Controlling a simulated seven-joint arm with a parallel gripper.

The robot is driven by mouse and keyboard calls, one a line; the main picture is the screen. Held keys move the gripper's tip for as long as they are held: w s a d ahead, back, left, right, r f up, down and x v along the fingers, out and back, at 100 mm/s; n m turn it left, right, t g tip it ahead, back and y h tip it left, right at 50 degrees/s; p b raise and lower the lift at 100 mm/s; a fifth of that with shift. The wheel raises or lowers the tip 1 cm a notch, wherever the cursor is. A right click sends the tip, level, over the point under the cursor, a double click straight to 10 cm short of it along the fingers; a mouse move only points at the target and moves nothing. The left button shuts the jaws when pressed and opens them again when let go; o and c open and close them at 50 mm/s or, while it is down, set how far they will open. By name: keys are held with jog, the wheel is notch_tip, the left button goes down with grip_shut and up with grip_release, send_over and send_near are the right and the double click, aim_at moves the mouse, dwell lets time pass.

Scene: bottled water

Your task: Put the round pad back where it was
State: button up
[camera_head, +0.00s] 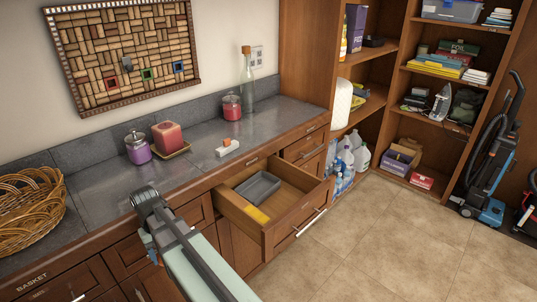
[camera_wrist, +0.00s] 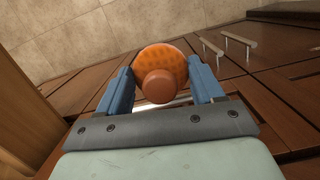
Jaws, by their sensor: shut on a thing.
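The round pad (camera_wrist: 166,60) shows in the wrist view as an orange dimpled disc with a brown round knob (camera_wrist: 158,86) facing the camera. My gripper (camera_wrist: 162,74) is shut on it, with a blue finger on each side. In the head view my gripper (camera_head: 152,208) is above the cabinet fronts, left of the open drawer (camera_head: 267,239). The pad cannot be made out there. The drawer holds a grey tray (camera_head: 258,186) and a yellow item (camera_head: 256,215).
On the counter (camera_head: 90,196) stand a wicker basket (camera_head: 28,212), a purple jar (camera_head: 138,150), a red candle (camera_head: 167,137) on a dish, a white-and-orange item (camera_head: 227,148), a red jar (camera_head: 232,108) and a bottle (camera_head: 246,80). Floor right of the drawer is clear.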

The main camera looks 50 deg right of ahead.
jog(key=w+d+r+m, duration=0.1)
jog(key=d+r+m, duration=0.4)
jog(key=d, duration=0.6)
jog(key=w+d+r+m+t+y, duration=0.1)
jog(key=d+r+m, duration=0.4)
jog(key=d, duration=0.6)
jog(key=w+d+r+m, duration=0.2)
jog(key=d+r+m, duration=0.3)
jog(key=d, duration=0.6)
jog(key=w+d+r+m, duration=0.1)
jog(key=w+d+r, duration=0.25)
jog(key=d, duration=0.55)
jog(key=w+d+r, duration=0.3)
jog(key=w+d, duration=0.2)
jog(key=d, duration=0.4)
jog(key=w+d+r+m, duration=0.1)
jog(key=w+d+r, duration=0.3)
jog(key=d, duration=0.5)
jog(key=shift+t+y, duration=0.3)
jog(key=shift+w+d+f, duration=0.1)
jog(key=shift+w+f, duration=0.1)
jog(key=shift+f, duration=2.35)
jog(key=shift+w+d+f, duration=0.1)
jog(key=shift+w+f, duration=0.1)
jog(key=shift+f, duration=2.35)
jog(key=shift+f, duration=0.1)
jog(key=o, duration=1)
notch_tip(320, 180, up, 12)
jog(key=d, duration=0.1)
jog(key=shift+d, duration=0.35)
